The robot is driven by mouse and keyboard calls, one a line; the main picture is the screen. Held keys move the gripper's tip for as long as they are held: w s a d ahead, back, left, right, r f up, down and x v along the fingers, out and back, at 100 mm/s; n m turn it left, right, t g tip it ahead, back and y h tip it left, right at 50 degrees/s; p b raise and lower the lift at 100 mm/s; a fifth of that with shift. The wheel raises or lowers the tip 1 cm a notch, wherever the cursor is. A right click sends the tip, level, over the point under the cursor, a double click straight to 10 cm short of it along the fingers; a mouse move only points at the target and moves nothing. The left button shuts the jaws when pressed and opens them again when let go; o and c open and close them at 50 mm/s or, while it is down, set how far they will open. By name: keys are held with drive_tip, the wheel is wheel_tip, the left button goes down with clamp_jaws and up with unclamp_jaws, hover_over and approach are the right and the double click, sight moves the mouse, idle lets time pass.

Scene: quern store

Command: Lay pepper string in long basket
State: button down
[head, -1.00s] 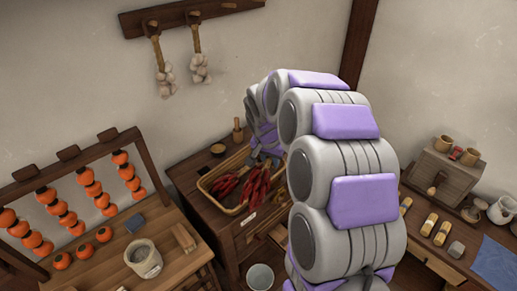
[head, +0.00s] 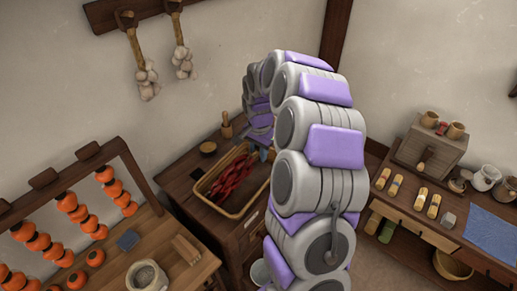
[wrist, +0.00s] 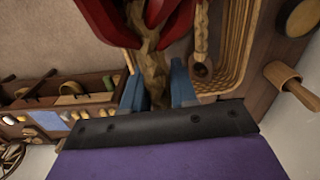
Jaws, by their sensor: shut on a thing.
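The long basket (head: 223,211) is a tan wicker tray on the dark wooden cabinet. Red peppers (head: 236,176) show inside its rim in the head view. My gripper (wrist: 157,88) has blue fingers shut on the twisted straw cord of the pepper string (wrist: 150,65). Its red peppers (wrist: 108,20) hang beyond the fingers, beside the basket wall (wrist: 238,45) in the wrist view. In the head view my gripper (head: 264,152) is at the basket's far right end, partly hidden by my arm. I cannot tell whether the held peppers touch the basket floor.
A small bowl (head: 208,148) and a wooden pestle in a mortar (head: 227,126) stand behind the basket. A persimmon rack (head: 75,210) stands left, and a workbench (head: 440,215) right.

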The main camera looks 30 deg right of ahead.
drive_tip(key=f, duration=0.2)
drive_tip(key=b, duration=0.2)
hover_over(259, 178)
drive_tip(key=shift+f, duration=2.55)
drive_tip(key=shift+a+f+b, duration=0.1)
drive_tip(key=shift+f+b, duration=0.35)
drive_tip(key=shift+f, duration=1.7)
drive_tip(key=c, duration=0.8)
unclamp_jaws()
